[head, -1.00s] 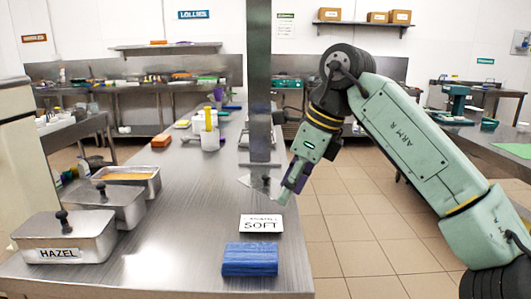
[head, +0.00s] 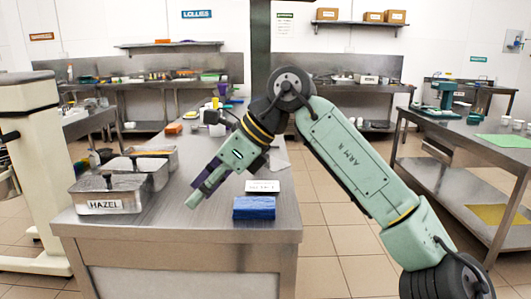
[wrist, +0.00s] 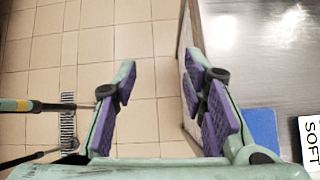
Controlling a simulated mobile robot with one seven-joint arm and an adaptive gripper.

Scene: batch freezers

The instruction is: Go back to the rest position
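My gripper (head: 205,188) hangs over the near part of the steel counter (head: 240,262) in the head view, pointing down and left. In the wrist view its two purple-padded fingers (wrist: 162,75) are spread apart with nothing between them but tiled floor behind. My arm is bent, its elbow raised above the counter. A blue block (head: 254,208) and a white card (head: 262,186) lie on the counter to the right of the gripper. In the wrist view the block (wrist: 262,128) and the card reading SOFT (wrist: 311,140) are at the right.
Lidded metal tubs, the front one labelled HAZEL (head: 105,195), stand on the counter's left. A cream machine (head: 35,170) is at the far left. A side table (head: 470,150) with a green mat stands right. Tiled floor is clear between counter and table.

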